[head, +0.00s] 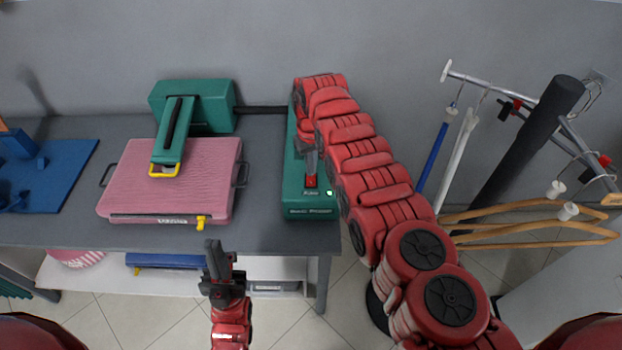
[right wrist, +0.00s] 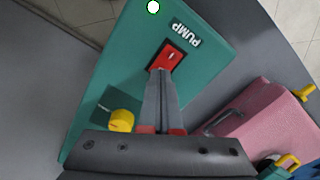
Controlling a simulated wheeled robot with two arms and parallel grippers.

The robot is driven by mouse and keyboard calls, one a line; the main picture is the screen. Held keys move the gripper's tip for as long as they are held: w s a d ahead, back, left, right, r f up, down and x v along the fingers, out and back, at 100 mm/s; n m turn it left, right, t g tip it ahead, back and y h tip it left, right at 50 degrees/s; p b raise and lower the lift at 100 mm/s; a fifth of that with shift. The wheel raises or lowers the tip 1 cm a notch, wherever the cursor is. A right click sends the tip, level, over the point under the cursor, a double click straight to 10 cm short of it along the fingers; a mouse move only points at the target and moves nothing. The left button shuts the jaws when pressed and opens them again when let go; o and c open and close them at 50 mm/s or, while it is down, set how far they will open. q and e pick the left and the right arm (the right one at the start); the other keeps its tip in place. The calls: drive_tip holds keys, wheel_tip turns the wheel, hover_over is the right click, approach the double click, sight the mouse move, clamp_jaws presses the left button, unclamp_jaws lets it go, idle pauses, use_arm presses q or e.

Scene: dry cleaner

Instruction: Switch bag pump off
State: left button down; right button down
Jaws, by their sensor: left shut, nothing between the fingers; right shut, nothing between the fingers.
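The green bag pump (head: 309,212) stands at the right end of the grey table. Its red rocker switch (head: 311,181) also shows in the right wrist view (right wrist: 172,56), beside the PUMP label (right wrist: 187,33). A small light (right wrist: 153,7) on the pump glows pale green-white. My right gripper (right wrist: 162,72) is shut and empty, its fingertips right at the edge of the switch; I cannot tell whether they touch it. My left gripper (head: 216,246) is in front of the table, shut and empty, well away from the pump.
A pink case (head: 190,165) with a green press arm (head: 172,135) over it lies left of the pump. A yellow knob (right wrist: 122,120) sits on the pump. A blue board (head: 60,180) is at far left. A rail with hangers (head: 530,215) stands at right.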

drive_tip(key=shift+f+b, duration=0.4)
drive_tip(key=shift+f, duration=0.05)
drive_tip(key=shift+r, duration=0.1)
wheel_tip(320, 180, up, 5)
drive_tip(key=p, duration=0.4)
drive_tip(key=shift+p, duration=0.35)
drive_tip(key=shift+r+p, duration=0.75)
drive_tip(key=shift+r, duration=0.3)
drive_tip(key=shift+f, duration=0.1)
drive_tip(key=shift+a, duration=0.1)
